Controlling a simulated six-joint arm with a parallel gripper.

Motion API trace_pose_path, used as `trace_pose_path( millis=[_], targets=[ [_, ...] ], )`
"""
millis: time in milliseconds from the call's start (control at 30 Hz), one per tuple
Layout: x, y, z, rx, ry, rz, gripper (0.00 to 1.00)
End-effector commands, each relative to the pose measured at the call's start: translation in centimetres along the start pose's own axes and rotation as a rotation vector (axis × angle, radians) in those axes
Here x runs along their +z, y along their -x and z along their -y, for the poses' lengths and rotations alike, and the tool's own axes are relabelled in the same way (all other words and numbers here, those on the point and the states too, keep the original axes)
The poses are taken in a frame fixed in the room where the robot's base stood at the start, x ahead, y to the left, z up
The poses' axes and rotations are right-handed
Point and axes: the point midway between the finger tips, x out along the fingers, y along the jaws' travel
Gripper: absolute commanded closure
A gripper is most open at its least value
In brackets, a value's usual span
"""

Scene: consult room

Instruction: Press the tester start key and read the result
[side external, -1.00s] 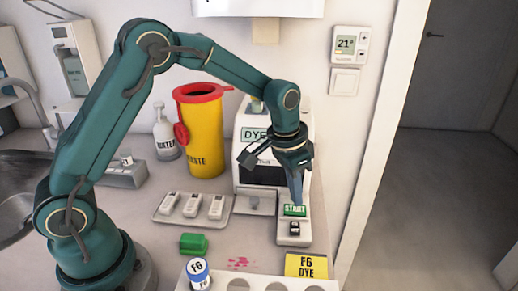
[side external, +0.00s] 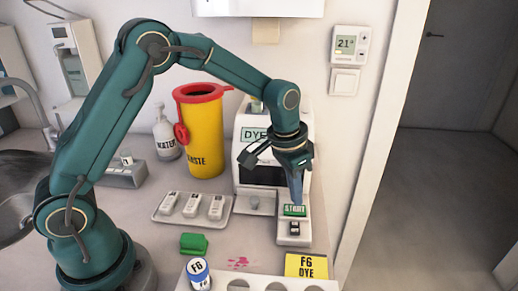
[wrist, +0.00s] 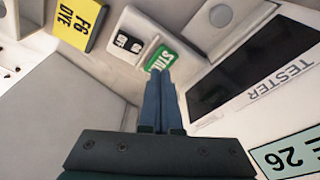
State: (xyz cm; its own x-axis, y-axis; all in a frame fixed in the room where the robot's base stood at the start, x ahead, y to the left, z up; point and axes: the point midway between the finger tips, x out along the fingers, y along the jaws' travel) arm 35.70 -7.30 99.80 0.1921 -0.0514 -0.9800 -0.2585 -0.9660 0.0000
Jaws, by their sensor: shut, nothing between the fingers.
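The tester is a white machine (side external: 304,130) with a "DYE" label and a dark front panel (wrist: 265,70), on which I see no readout. The green START key (side external: 295,211) is on its low front base. In the wrist view the key (wrist: 165,57) is partly hidden by my fingertips. My gripper (side external: 298,201) is shut and empty, pointing down with its tips at the key. I cannot tell whether the tips press it or only hover close.
A tray (side external: 160,217) with three white cartridges, a green block (side external: 194,243) and a blue-capped F6 tube (side external: 198,272) are to the left. The yellow waste bin (side external: 203,135) and water bottle (side external: 166,135) are behind. A pink spill (side external: 238,263) marks the counter.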

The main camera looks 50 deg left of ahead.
Motion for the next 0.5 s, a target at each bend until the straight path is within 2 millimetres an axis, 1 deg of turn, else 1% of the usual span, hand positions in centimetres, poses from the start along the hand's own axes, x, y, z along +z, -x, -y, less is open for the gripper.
trace_pose_path(
  millis=[500],
  targets=[
    [0.19, -0.92, -0.01, 0.001, 0.0, 0.001, 1.0]
  ],
)
